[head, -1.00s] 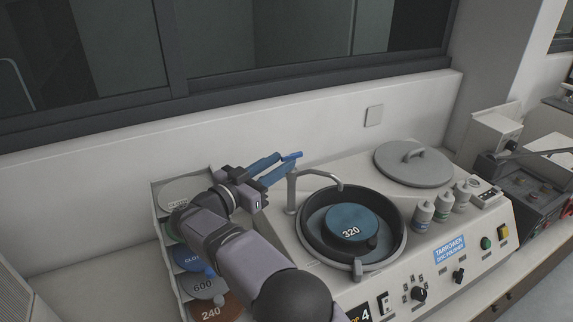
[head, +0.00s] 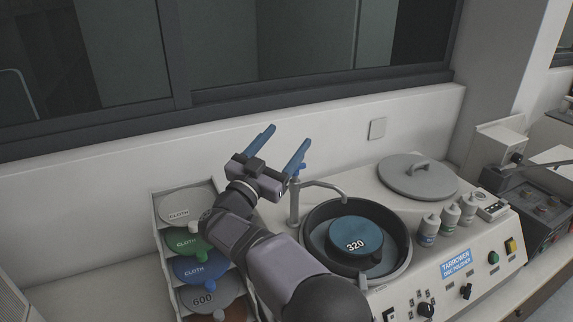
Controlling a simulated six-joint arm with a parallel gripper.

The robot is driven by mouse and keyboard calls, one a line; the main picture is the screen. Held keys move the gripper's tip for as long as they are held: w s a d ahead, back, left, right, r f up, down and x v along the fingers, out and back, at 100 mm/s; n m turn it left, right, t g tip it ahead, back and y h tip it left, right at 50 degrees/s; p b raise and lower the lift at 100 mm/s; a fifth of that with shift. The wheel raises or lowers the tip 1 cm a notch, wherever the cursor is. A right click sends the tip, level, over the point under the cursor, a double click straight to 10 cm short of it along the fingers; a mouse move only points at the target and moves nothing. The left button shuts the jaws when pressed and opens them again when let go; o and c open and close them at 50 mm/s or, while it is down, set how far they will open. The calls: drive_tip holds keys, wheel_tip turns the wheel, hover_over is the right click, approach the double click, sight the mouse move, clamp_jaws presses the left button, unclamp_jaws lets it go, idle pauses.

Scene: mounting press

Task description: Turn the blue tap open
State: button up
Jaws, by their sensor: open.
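The tap is a grey post with a curved spout (head: 318,185) at the back left of the polisher's bowl. Its small bright blue handle (head: 301,167) sits on top of the post, mostly hidden behind my gripper's right finger, so I cannot tell its angle. My gripper (head: 287,135) is open and empty, with two long blue fingers spread wide and pointing up and to the right. The right finger is just in front of the handle in this view; I cannot tell whether they touch.
A black bowl (head: 309,240) holds a blue disc marked 320 (head: 350,228). A grey lid (head: 418,176) lies behind it, with several bottles (head: 448,214) to the right. A rack of labelled discs (head: 192,240) stands left. The white wall and window are behind my gripper.

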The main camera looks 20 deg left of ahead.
wheel_tip(320, 180, up, 5)
drive_tip(key=w+n+t+y+b, duration=0.1)
drive_tip(key=w+n+t+y, duration=0.2)
drive_tip(key=y, duration=0.5)
drive_tip(key=s+d+f+n+g+y+b, duration=0.1)
drive_tip(key=s+d+f+n+g+y, duration=0.1)
drive_tip(key=f+n+g+y, duration=0.3)
drive_tip(key=s+d+f+n+g+y+b, duration=0.2)
drive_tip(key=d+f+n+g+y, duration=0.15)
drive_tip(key=f+n+g, duration=0.35)
drive_tip(key=w+a+m+t+p, duration=0.1)
drive_tip(key=w+a+m+p, duration=0.1)
drive_tip(key=w+a, duration=0.3)
drive_tip(key=shift+w+a+f+p, duration=0.3)
drive_tip(key=shift+a+p, duration=0.3)
drive_tip(key=shift+p, duration=0.3)
drive_tip(key=c, duration=1.1)
drive_tip(key=shift+o, duration=0.2)
drive_tip(key=shift+r+y, duration=0.15)
drive_tip(key=shift+y, duration=0.1)
